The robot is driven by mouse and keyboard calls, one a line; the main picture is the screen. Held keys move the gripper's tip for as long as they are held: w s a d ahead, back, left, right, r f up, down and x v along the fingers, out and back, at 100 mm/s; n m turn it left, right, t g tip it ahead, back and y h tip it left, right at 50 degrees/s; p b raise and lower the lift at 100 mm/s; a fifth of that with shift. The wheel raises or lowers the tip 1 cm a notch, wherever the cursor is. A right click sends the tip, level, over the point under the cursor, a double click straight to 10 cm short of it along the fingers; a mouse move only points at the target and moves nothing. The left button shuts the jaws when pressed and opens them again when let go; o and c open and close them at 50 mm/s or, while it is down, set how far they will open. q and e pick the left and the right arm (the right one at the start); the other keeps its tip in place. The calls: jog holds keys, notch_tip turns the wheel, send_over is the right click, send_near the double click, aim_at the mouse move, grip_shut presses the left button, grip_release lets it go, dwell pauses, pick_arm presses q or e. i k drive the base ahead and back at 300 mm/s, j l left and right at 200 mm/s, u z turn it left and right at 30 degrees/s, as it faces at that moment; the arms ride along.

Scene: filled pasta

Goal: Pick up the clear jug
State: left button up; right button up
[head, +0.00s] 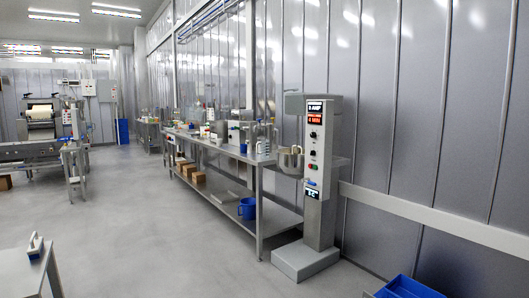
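I cannot single out a clear jug with certainty. Several small items stand on the long steel table (228,150) along the wall, and some near its middle and right end look clear or pale. They are too small and crowded to tell apart. Neither of my grippers is in the head view.
A tall grey mixer (320,200) with a steel bowl (290,162) stands at the table's near end. A blue bucket (247,209) and cardboard boxes (190,171) sit on the lower shelf. A blue crate (408,288) is at lower right, a small table (20,275) at lower left. The middle floor is clear.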

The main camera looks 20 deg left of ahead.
aim_at(264, 143)
jog(key=i+j+u, duration=0.65)
jog(key=i, duration=0.35)
jog(key=i+j+u, duration=0.15)
jog(key=i+u, duration=0.2)
jog(key=i, duration=0.2)
jog(key=i+u, duration=0.3)
jog(key=i, duration=0.25)
jog(key=i+u, duration=0.15)
jog(key=i, duration=0.8)
jog(key=i+u, duration=0.2)
jog(key=i, duration=0.7)
jog(key=i+l+z, duration=0.1)
jog(key=i+z, duration=0.3)
jog(key=i, duration=0.5)
jog(key=i+j+z, duration=0.15)
jog(key=i+z, duration=0.3)
jog(key=i, duration=0.4)
